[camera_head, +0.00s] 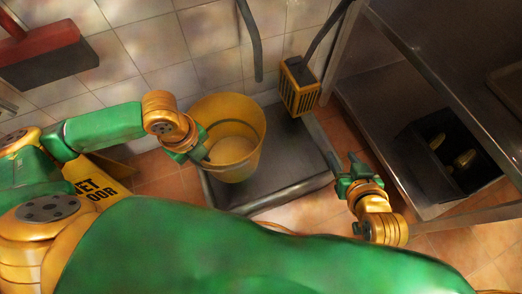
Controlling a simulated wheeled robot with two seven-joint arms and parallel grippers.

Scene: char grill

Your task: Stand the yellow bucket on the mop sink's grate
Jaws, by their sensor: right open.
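The yellow bucket (235,158) is upright at the left part of the mop sink (290,170), a low grey metal basin against the tiled wall. It appears to be over the grate, but I cannot tell whether its base touches it. My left gripper (203,157) is at the bucket's left side, at its wall or rim. Its fingers are partly hidden, so I cannot tell whether they are closed. My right gripper (347,167) is open and empty over the right edge of the sink, apart from the bucket.
A yellow slotted mop wringer (299,88) with a dark handle stands at the sink's back right. A grey hose (252,45) hangs above. A steel shelf (390,110) with a black crate (455,155) is on the right. A yellow wet-floor sign (95,183) is at left.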

